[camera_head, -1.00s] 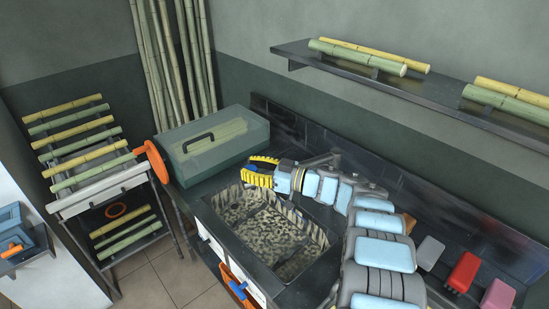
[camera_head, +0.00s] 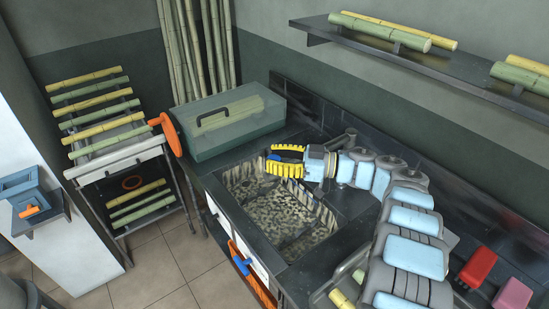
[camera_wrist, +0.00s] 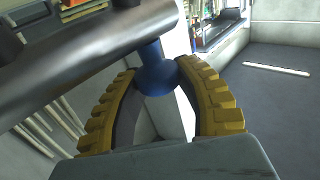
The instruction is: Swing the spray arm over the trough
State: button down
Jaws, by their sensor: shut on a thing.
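The trough (camera_head: 233,210) is a dark rectangular basin with a speckled inside, set into the dark counter. The spray arm shows in the wrist view as a thick grey metal pipe (camera_wrist: 95,68) with a round blue knob (camera_wrist: 157,75) under it. My gripper (camera_head: 277,163) is at the back edge of the trough, partly over it. Its yellow ribbed fingers (camera_wrist: 160,85) are closed around the blue knob. In the head view a grey metal bar (camera_head: 342,141) shows behind my wrist; most of the spray arm is hidden there.
A green see-through box (camera_head: 245,140) with a black handle stands left of my gripper. A rack of canes (camera_head: 100,130) stands farther left. A wall shelf (camera_head: 400,55) with canes hangs above. Red (camera_head: 478,267) and pink (camera_head: 513,296) blocks sit at right.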

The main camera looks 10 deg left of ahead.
jog(key=c, duration=0.6)
grip_release()
jog(key=shift+d+f, duration=0.1)
jog(key=shift+d, duration=0.05)
jog(key=shift+r, duration=0.2)
jog(key=shift+r, duration=4.85)
